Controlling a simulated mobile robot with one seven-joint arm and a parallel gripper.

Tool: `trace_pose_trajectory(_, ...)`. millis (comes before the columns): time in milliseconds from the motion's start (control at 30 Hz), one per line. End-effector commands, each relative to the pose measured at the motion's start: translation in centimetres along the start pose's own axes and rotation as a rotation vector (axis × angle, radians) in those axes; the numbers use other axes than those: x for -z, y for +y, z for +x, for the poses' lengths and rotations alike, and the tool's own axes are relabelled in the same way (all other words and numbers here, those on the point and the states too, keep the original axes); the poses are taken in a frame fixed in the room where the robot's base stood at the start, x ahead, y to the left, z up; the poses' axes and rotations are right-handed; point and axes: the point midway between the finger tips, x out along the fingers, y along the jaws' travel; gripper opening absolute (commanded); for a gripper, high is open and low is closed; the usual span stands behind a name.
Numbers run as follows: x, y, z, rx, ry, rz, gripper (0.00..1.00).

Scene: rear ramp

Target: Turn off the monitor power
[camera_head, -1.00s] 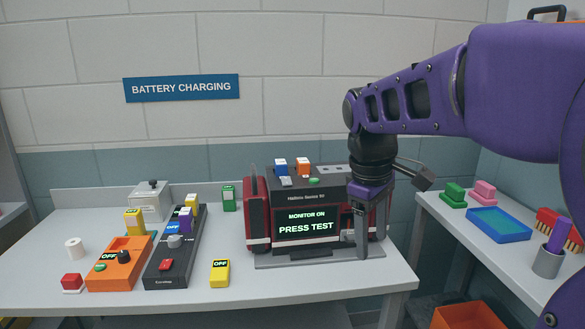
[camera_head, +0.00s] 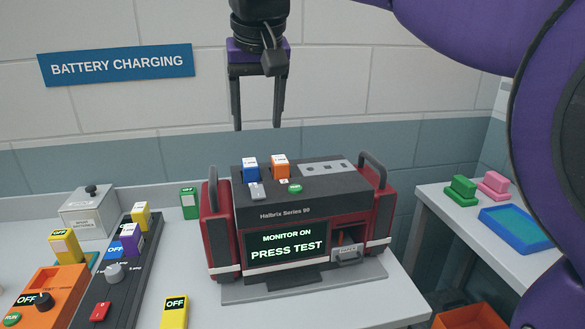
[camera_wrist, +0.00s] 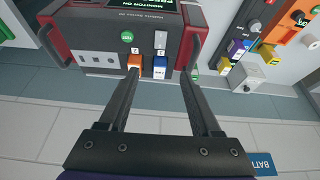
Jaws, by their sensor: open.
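The monitor (camera_head: 285,214) is a black unit with red ends, standing on a grey base on the white bench. Its lit screen (camera_head: 287,245) reads MONITOR ON, PRESS TEST. On its top are a blue block (camera_head: 250,168), an orange block (camera_head: 280,166), a grey switch (camera_head: 257,191) and a green test button (camera_head: 295,188); the button also shows in the wrist view (camera_wrist: 127,36). My gripper (camera_head: 258,127) is open and empty, fingers pointing down, above the monitor's back edge. In the wrist view its fingertips (camera_wrist: 159,74) appear around the blocks, apart from them.
Handles (camera_head: 372,170) rise at the monitor's ends. Left are a black charger (camera_head: 112,275) and an orange charger (camera_head: 45,290) with coloured blocks, and a yellow block (camera_head: 174,312). A side table (camera_head: 455,222) with a blue tray (camera_head: 517,228) stands right.

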Motion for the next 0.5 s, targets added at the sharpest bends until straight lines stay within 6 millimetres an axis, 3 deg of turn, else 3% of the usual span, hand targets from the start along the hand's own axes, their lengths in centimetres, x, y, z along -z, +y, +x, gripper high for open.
trace_pose_trajectory(500,-0.2,0.1,10.7,-0.002,-0.006,-0.001,0.65)
